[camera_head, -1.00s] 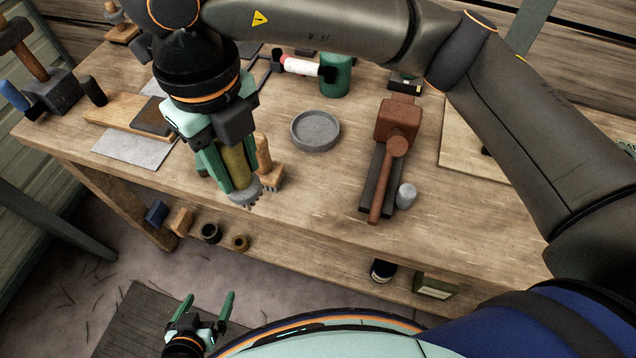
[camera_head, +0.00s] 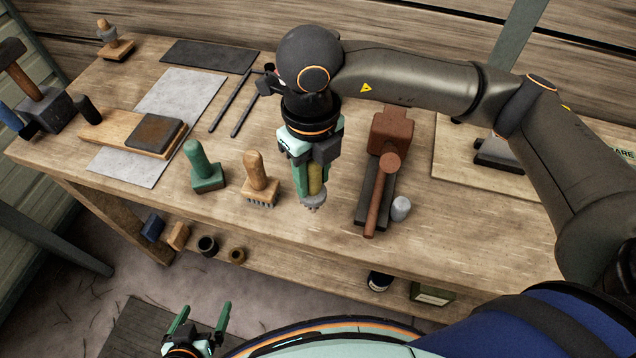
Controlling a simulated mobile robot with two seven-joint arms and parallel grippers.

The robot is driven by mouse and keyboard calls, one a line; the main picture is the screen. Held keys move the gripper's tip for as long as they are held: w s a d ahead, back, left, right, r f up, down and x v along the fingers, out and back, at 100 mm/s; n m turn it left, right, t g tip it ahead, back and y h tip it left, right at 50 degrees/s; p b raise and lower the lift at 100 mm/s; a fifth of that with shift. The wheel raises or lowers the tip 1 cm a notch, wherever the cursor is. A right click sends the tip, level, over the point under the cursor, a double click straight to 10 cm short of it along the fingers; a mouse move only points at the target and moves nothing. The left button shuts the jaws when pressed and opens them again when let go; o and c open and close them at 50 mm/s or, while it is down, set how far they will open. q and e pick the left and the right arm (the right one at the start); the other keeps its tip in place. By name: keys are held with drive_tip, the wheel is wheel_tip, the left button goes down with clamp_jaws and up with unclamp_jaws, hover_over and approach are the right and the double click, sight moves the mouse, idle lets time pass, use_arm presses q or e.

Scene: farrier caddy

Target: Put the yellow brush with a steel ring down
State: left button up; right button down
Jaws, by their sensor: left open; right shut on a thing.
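My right gripper (camera_head: 316,180) points down over the bench, shut on the yellow brush (camera_head: 316,183). The brush is upright with its grey bristles (camera_head: 313,204) at the bottom. The gripper fingers hide much of its handle and I cannot make out a steel ring. I cannot tell whether the bristles touch the bench top (camera_head: 285,230). A wooden-handled brush (camera_head: 257,178) stands just left of the held brush, and a green brush (camera_head: 205,172) stands further left. My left gripper (camera_head: 203,320) is open and empty, low in front of the bench.
To the right are a brown mallet-like tool (camera_head: 390,140) on a dark block and a small grey cylinder (camera_head: 400,208). A wooden board (camera_head: 105,130) with a brown block (camera_head: 155,134) lies at left. Two dark rods (camera_head: 230,100) lie behind the brushes. The front strip is clear.

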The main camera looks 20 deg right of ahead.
sight(317, 189)
drive_tip(key=shift+w+d+f, duration=0.1)
drive_tip(key=shift+d+f, duration=0.25)
drive_tip(key=shift+f, duration=0.15)
drive_tip(key=shift+d+f, duration=0.15)
drive_tip(key=shift+f, duration=1.5)
drive_tip(key=shift+f, duration=0.2)
drive_tip(key=c, duration=0.5)
unclamp_jaws()
drive_tip(key=shift+r, duration=0.1)
